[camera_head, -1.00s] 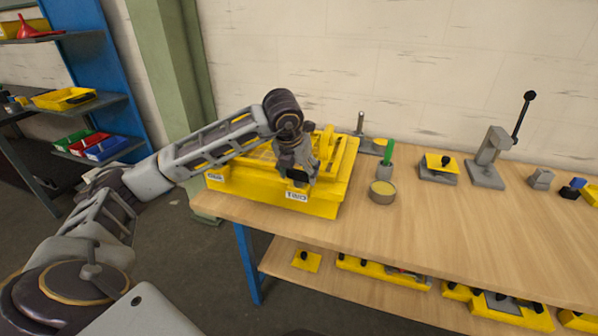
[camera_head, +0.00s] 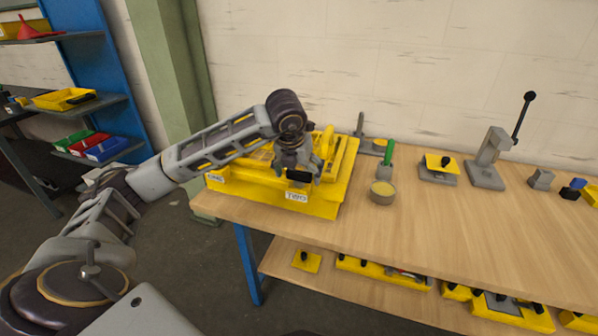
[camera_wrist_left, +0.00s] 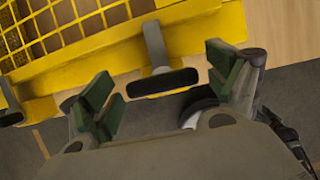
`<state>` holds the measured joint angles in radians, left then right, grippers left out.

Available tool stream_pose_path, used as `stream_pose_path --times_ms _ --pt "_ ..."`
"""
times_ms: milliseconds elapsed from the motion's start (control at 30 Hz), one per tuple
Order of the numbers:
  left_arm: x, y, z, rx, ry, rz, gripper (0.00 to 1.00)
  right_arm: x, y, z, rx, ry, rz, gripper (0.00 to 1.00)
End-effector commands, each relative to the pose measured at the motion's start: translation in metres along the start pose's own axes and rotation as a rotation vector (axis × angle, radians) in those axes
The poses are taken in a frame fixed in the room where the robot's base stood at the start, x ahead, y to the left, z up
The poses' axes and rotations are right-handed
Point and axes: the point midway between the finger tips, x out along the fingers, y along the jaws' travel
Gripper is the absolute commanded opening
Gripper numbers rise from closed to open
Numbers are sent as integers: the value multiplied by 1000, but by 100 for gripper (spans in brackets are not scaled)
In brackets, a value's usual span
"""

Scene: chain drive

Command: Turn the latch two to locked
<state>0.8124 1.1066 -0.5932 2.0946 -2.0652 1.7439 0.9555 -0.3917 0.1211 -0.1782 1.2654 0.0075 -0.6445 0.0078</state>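The yellow chain drive housing (camera_head: 335,190) with a mesh top sits at the left end of the workbench. Latch two, a grey lever with a black grip (camera_wrist_left: 162,83), is at its front edge above the label TWO (camera_head: 297,196). In the left wrist view the lever stands upright in the picture, with the grip toward me. My left gripper (camera_wrist_left: 165,75) is open, its green-padded fingers on either side of the latch and apart from it. In the head view the left gripper (camera_head: 298,168) hides part of the latch. My right gripper is out of view.
Another black latch grip (camera_wrist_left: 10,118) shows at the left edge of the wrist view, near the second label (camera_head: 215,178). A round tin (camera_head: 382,192) and a green-handled tool (camera_head: 388,153) stand right of the housing. The bench front right of the tin is clear.

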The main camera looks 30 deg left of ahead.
Motion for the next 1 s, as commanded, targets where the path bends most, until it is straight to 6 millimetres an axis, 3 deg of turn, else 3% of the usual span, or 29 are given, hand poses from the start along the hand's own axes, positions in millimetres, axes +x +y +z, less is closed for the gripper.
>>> stream_pose_path --times_ms 467,1000 --pt "-8 -1 0 2 0 -2 89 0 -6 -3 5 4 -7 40" --pt "-76 -1 1 1 -2 -2 89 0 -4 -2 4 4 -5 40"
